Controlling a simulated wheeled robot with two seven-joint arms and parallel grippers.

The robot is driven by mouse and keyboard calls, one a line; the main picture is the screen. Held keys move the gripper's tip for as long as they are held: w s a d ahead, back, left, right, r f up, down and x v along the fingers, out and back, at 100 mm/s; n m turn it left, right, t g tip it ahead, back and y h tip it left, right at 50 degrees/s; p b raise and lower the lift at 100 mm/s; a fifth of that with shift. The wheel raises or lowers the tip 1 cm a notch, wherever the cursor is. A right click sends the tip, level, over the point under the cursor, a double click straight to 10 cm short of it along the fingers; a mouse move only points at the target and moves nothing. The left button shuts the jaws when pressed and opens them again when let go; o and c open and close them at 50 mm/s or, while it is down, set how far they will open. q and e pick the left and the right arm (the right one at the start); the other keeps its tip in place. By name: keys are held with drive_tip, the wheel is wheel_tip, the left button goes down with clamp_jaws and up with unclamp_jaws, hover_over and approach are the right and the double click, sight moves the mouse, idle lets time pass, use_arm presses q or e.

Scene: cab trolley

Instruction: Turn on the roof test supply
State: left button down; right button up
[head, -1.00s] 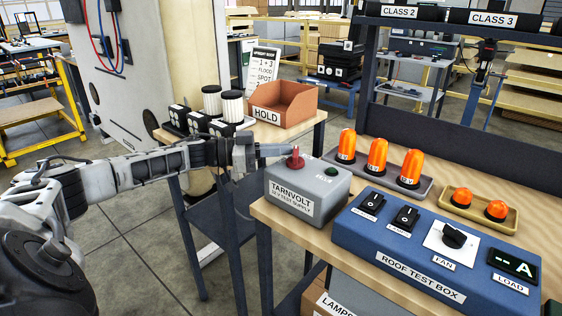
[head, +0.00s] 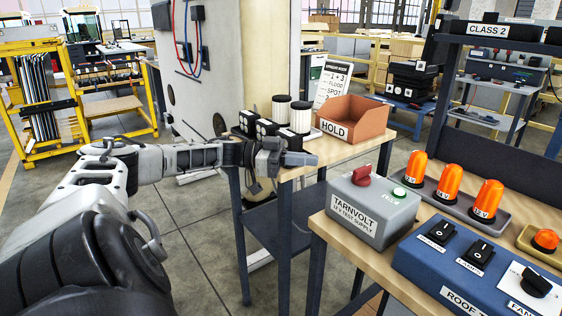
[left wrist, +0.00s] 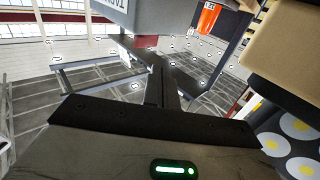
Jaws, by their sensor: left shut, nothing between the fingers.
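The roof test supply is a grey box (head: 372,215) labelled TARNVOLT on the near bench. My left gripper (head: 312,159) is shut and empty. It hangs in front of the trolley shelf, to the left of the knob and apart from it. In the left wrist view its closed fingers (left wrist: 165,85) point away, with part of the grey box (left wrist: 112,8) at the top edge. My right gripper is not in view.
The blue roof test box (head: 450,262) with switches stands right of the supply. Orange beacons (head: 448,181) stand in a tray behind. A HOLD bin (head: 362,120) and black-and-white lamp parts (head: 280,110) sit on the side table, close to my left gripper.

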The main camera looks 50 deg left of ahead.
use_arm(q)
drive_tip(key=v, duration=0.6)
drive_tip(key=shift+s+a, duration=0.15)
idle(0.4)
